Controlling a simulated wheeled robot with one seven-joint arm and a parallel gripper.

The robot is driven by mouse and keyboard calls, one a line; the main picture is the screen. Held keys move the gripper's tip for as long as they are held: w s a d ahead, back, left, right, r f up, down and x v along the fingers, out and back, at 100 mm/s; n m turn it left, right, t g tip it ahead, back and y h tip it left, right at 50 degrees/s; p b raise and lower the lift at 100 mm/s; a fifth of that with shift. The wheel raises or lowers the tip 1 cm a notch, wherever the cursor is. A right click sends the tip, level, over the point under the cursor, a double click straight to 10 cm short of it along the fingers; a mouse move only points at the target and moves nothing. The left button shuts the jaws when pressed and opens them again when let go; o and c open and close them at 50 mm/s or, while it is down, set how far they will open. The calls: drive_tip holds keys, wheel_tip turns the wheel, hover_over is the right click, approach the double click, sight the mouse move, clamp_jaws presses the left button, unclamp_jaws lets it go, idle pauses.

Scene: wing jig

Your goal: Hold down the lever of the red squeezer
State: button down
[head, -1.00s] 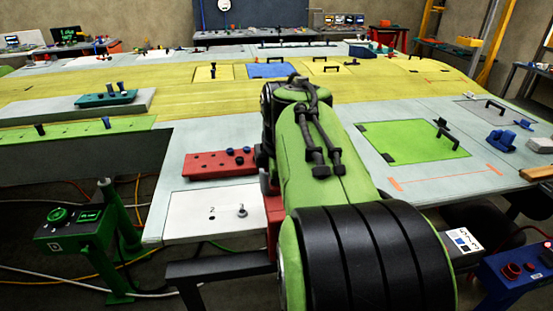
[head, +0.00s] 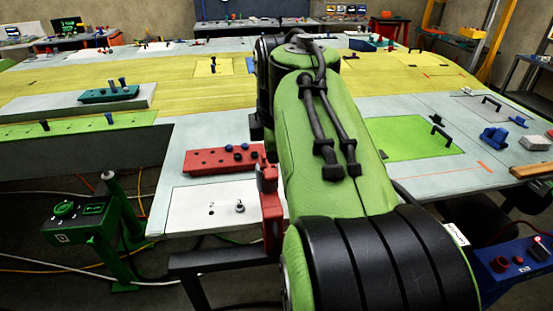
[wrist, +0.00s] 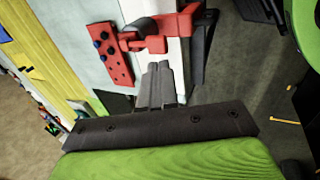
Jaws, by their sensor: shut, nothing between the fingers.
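The red squeezer (head: 270,208) sits at the front edge of the table in the head view, partly hidden by my arm. In the wrist view the red squeezer (wrist: 168,27) is near the top middle, with a red bar and a rounded end reaching left. I cannot tell clearly which part is its lever. My gripper (wrist: 160,68) is shut and empty, its fingers pointing toward the squeezer, just below it in the wrist picture. A gap seems to show between the fingertips and the squeezer. My gripper is hidden in the head view.
A red block with blue and dark pegs (head: 222,160) lies behind a white panel (head: 193,208) with a small knob. A dark bracket (head: 200,262) juts out below the table edge. A green control stand (head: 80,225) is at left, a blue box (head: 515,265) at right.

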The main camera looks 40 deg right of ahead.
drive_tip(key=v, duration=0.4)
drive_tip(key=shift+w+r+p, duration=0.15)
drive_tip(key=shift+r+p, duration=0.1)
drive_tip(key=shift+p, duration=0.1)
drive_tip(key=shift+w, duration=0.1)
